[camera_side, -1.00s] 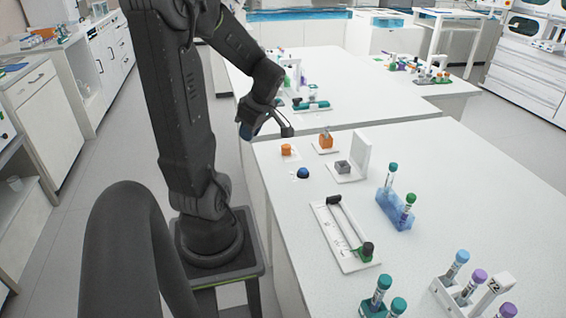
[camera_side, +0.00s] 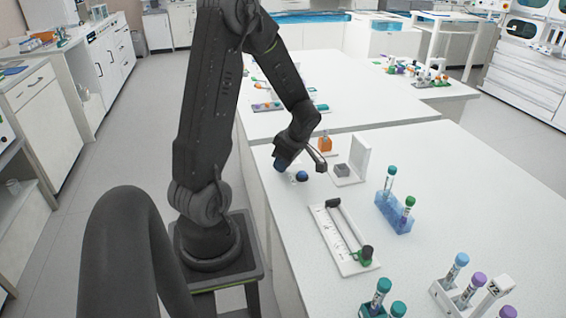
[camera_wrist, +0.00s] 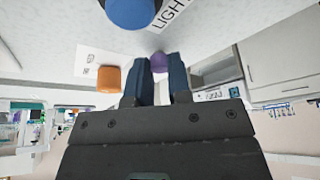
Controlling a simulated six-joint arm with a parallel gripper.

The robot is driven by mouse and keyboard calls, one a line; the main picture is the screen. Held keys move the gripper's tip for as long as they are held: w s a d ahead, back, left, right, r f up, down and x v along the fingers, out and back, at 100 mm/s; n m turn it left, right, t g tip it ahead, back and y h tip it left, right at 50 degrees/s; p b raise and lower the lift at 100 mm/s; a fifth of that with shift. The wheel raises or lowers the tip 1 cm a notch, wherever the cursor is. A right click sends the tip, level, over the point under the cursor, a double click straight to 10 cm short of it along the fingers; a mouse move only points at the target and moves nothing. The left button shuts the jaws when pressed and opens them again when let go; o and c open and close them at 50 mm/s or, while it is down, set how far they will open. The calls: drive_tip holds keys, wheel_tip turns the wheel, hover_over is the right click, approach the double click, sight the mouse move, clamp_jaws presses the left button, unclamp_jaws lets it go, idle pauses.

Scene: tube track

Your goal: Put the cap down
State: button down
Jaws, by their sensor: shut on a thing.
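My gripper (camera_wrist: 161,74) is shut on a small purple cap (camera_wrist: 159,62), which shows between the two blue-grey fingertips in the wrist view. In the side view my gripper (camera_side: 281,166) is low over the left edge of the white bench, and the purple cap cannot be made out there.
An orange block (camera_side: 326,145) and a grey block by a white upright panel (camera_side: 359,158) stand behind my gripper. A white track plate (camera_side: 334,230) lies in front. A blue tube rack (camera_side: 394,214) and a white rack (camera_side: 450,300) stand to the right. Bare bench lies between them.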

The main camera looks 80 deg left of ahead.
drive_tip(key=shift+f, duration=0.15)
drive_tip(key=c, duration=1.1)
unclamp_jaws()
drive_tip(key=shift+o, duration=0.2)
